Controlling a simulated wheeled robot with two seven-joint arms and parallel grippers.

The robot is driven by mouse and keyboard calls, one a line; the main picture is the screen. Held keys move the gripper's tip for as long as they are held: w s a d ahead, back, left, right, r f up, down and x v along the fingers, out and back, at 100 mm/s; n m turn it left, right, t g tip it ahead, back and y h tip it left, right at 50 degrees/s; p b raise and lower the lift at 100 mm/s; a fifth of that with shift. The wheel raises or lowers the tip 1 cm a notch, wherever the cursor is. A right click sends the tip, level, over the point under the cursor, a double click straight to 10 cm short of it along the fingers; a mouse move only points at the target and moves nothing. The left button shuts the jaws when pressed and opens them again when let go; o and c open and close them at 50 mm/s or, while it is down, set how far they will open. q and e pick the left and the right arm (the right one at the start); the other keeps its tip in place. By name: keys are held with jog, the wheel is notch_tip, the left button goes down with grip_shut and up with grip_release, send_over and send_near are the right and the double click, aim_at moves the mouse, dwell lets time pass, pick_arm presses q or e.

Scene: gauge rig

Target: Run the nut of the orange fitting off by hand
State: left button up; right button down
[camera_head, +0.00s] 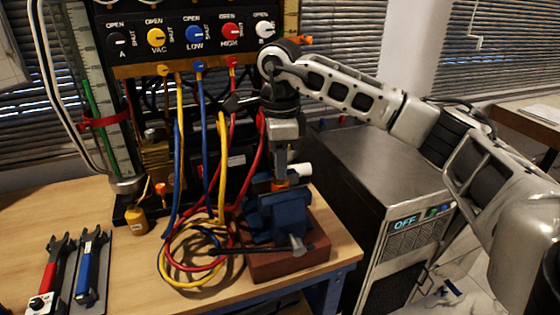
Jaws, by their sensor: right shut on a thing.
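My right gripper (280,174) comes down from above over the blue vise (280,215). Its fingers are shut at the top of the orange fitting (279,185), on its nut. Only a small orange part shows between the fingertips and the vise; the nut itself is hidden by the fingers. The vise stands on a reddish-brown block (290,258) at the right front of the bench. My left gripper is not in view.
Yellow, blue and red hoses (195,255) lie coiled left of the vise. A manifold panel (190,35) with several knobs stands behind. A red-handled tool (48,275) and a blue-handled tool (90,265) lie at left. A grey machine (385,180) stands right of the bench.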

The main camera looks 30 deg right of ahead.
jog(key=shift+n, duration=0.6)
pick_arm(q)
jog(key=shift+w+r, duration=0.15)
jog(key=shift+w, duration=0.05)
pick_arm(e)
jog(key=shift+n, duration=0.3)
jog(key=c, duration=1.3)
grip_release()
notch_tip(320, 180, up, 5)
jog(key=shift+f, duration=0.1)
pick_arm(q)
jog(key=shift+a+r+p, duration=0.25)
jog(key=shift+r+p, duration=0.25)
jog(key=shift+p, duration=0.7)
pick_arm(e)
notch_tip(320, 180, up, 11)
jog(key=shift+r, duration=0.1)
